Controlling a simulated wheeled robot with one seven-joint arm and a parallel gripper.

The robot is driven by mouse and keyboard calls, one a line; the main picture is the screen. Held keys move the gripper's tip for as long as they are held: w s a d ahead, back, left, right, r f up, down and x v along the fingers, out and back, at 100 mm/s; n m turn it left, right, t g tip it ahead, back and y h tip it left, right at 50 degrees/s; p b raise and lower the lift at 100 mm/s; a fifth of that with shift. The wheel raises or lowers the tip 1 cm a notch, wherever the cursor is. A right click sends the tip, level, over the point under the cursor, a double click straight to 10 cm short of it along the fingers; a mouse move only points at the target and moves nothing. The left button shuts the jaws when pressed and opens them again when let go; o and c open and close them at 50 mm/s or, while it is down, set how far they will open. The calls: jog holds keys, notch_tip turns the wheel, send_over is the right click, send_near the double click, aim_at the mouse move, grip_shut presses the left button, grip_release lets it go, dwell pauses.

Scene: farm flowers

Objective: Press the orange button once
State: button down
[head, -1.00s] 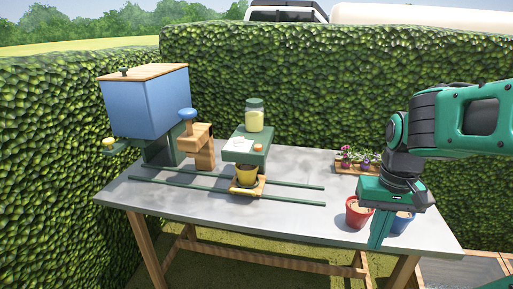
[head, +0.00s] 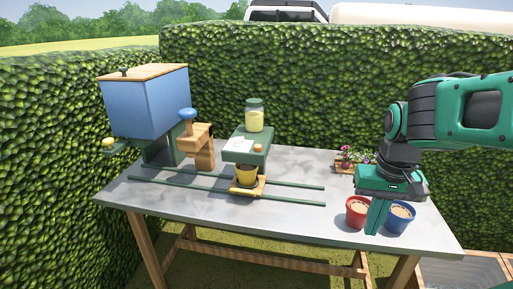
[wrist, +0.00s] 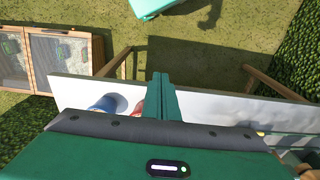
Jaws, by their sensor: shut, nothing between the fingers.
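My gripper (head: 373,232) points down at the table's right side, by the red and blue pots and well to the right of the button. Its fingers are closed together with nothing between them. They also show shut in the wrist view (wrist: 161,78), where the button is not visible.
A yellow pot (head: 246,175) sits on a wooden carriage on green rails (head: 290,186) below the station. A blue hopper (head: 147,103) stands at left. A red pot (head: 354,213) and blue pot (head: 401,217) stand at right. The table (head: 300,217) is clear between rails and pots.

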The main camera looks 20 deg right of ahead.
jog(key=w+a+r+t, duration=0.3)
jog(key=w+a+r, duration=0.1)
jog(key=w, duration=0.8)
jog(key=w+a+r+m+t, duration=0.1)
jog(key=w+a+r, duration=0.3)
jog(key=w, duration=0.9)
jog(key=w+a+r+t+y, duration=0.1)
jog(key=w+a+r+t, duration=0.3)
jog(key=w+r, duration=0.4)
jog(key=w+a, duration=0.1)
jog(key=w, duration=0.4)
jog(key=shift+r+m+t, duration=0.3)
jog(key=shift+r, duration=0.05)
jog(key=shift+f, duration=0.1)
send_over(260, 148)
jog(key=shift+f, duration=4.35)
jog(key=shift+f, duration=0.95)
jog(key=shift+r, duration=1.05)
